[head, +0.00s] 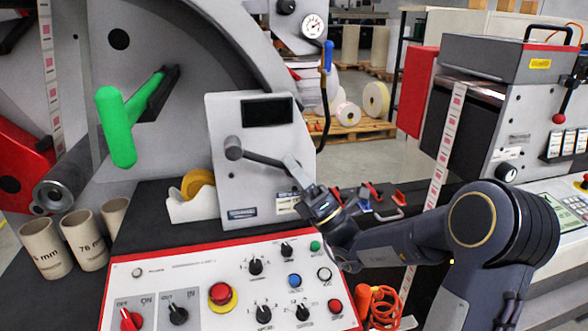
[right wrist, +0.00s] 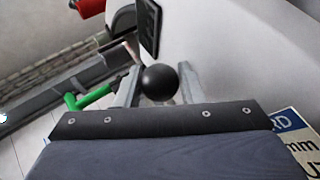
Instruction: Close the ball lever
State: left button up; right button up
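The ball lever (head: 262,158) is a grey arm running right and slightly down from a round grey end, in front of the light grey box with a dark screen. My right gripper (head: 299,177) is at the lever's right end. In the right wrist view a black ball (right wrist: 160,82) sits between the two metal fingers of my right gripper (right wrist: 160,88). The ball fills the gap, so the fingers appear shut on it; exact contact is hard to see. The ball is hidden by the gripper in the head view. My left gripper is not in view.
A control panel (head: 190,272) with knobs and buttons lies below the lever. The grey box's front (head: 222,115) stands close beside my right gripper. A green handle (head: 118,125) is at the left, and a blue-handled lever (head: 328,57) stands above right.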

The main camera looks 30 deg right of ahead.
jog(key=shift+o, duration=0.4)
jog(key=shift+f, duration=0.1)
jog(key=shift+s+d+f, duration=0.2)
jog(key=shift+s+f, duration=0.05)
jog(key=shift+f, duration=0.05)
jog(key=b+v, duration=0.1)
jog(key=v, duration=0.6)
